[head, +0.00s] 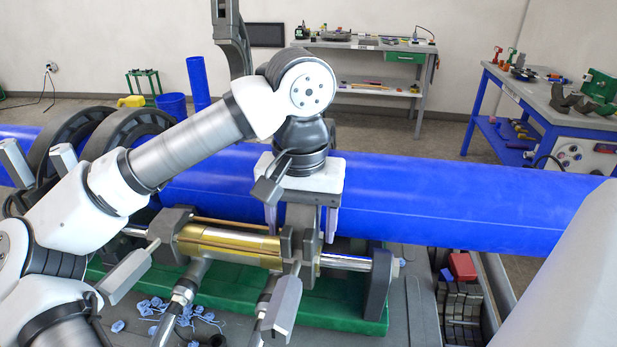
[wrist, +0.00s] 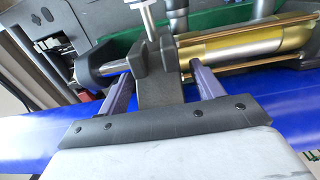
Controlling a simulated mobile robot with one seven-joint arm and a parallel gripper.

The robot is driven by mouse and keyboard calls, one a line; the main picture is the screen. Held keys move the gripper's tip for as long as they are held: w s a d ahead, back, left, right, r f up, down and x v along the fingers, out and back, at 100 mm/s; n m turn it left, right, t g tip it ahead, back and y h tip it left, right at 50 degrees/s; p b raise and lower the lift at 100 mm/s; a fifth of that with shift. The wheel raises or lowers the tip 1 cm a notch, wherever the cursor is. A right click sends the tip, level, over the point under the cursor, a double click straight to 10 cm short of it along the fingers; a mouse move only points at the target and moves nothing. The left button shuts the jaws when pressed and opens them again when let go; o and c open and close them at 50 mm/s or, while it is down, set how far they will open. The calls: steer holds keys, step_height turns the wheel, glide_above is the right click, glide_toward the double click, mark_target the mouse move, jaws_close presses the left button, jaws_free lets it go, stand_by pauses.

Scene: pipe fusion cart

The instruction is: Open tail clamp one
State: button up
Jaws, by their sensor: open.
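My gripper (head: 300,226) is open above the near side of the long blue pipe (head: 440,198), pointing down. Its two purple-grey fingers stand on either side of a dark grey clamp block (wrist: 158,80), with visible gaps in the wrist view. The same block shows partly in the head view (head: 308,218), under my gripper. A tall dark grey curved clamp arm (head: 232,38) stands raised behind the pipe. Two dark clamp rings (head: 128,128) still arch over the pipe at the left. The pictures carry no label saying which part is tail clamp one.
A brass-coloured cylinder (head: 228,244) and steel rod lie in front of the pipe. Grey bar handles (head: 282,305) jut toward me. Blue shavings (head: 150,305) lie on the cart. Workbenches (head: 372,62) stand behind, with open floor between. A red block (head: 462,266) sits at right.

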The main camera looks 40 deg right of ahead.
steer(key=c, duration=1)
steer(key=shift+o, duration=0.2)
steer(key=r+p, duration=0.2)
steer(key=r, duration=0.1)
steer(key=r+p, duration=0.1)
steer(key=r, duration=0.1)
steer(key=shift+w+d, duration=0.35)
steer(key=shift+p, duration=0.3)
steer(key=r+p, duration=0.2)
steer(key=w+d+r+p, duration=0.1)
steer(key=r, duration=0.1)
steer(key=shift+d, duration=0.1)
steer(key=shift+w+d+r, duration=0.15)
steer(key=shift+r, duration=0.05)
steer(key=shift+r+p, duration=0.1)
steer(key=shift+p, duration=0.25)
